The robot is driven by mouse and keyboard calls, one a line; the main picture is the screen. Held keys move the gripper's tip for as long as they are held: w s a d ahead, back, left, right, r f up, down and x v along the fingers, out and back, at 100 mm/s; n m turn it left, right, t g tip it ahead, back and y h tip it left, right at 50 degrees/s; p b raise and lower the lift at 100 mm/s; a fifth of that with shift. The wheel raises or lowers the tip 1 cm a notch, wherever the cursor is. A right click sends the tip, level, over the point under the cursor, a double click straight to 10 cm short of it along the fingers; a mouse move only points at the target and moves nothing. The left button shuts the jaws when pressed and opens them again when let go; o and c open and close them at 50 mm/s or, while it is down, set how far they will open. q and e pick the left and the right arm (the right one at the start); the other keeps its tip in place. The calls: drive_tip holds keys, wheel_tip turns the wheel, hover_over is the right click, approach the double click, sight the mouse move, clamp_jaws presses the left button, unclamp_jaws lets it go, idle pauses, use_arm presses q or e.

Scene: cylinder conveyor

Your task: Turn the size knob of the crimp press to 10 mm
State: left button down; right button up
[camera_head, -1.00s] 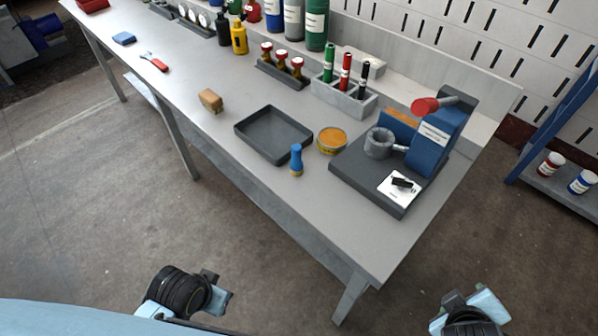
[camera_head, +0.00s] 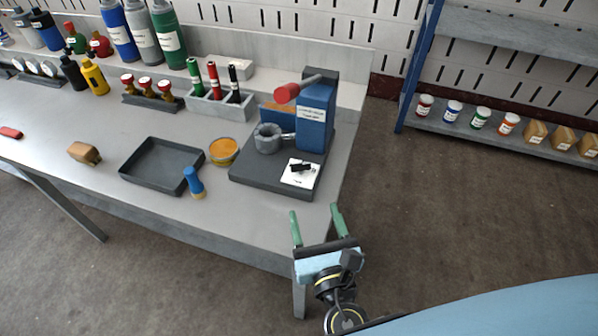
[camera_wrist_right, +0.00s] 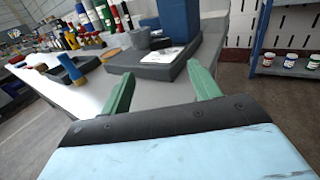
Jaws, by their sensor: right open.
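The crimp press (camera_head: 314,118) stands at the right end of the bench, a blue body with a red-tipped lever on a dark base. It also shows in the right wrist view (camera_wrist_right: 181,22). The black size knob (camera_head: 300,167) sits on a white dial plate (camera_head: 300,178) on the front right of the base; the scale marks are too small to read. My right gripper (camera_head: 316,212) is open and empty, in front of the bench's right end, short of the press and apart from the knob. Its green fingers also show in the right wrist view (camera_wrist_right: 160,88). My left gripper is out of view.
A dark tray (camera_head: 162,178), a blue-handled tool (camera_head: 193,182) and a yellow tin (camera_head: 223,151) stand left of the press. A marker holder (camera_head: 222,106) is behind. A shelf with jars (camera_head: 480,118) stands at the right; the floor between is clear.

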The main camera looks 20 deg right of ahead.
sight(302, 169)
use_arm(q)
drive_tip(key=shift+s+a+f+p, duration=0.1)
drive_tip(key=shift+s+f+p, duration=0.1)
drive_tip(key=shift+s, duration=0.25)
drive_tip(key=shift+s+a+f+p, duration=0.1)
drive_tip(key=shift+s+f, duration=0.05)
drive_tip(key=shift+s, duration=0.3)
use_arm(e)
drive_tip(key=w, duration=0.7)
drive_tip(key=w+d, duration=0.1)
drive_tip(key=w, duration=0.3)
drive_tip(key=shift+w, duration=0.2)
drive_tip(key=shift+c, duration=0.3)
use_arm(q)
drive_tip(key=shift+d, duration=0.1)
use_arm(e)
drive_tip(key=c, duration=0.9)
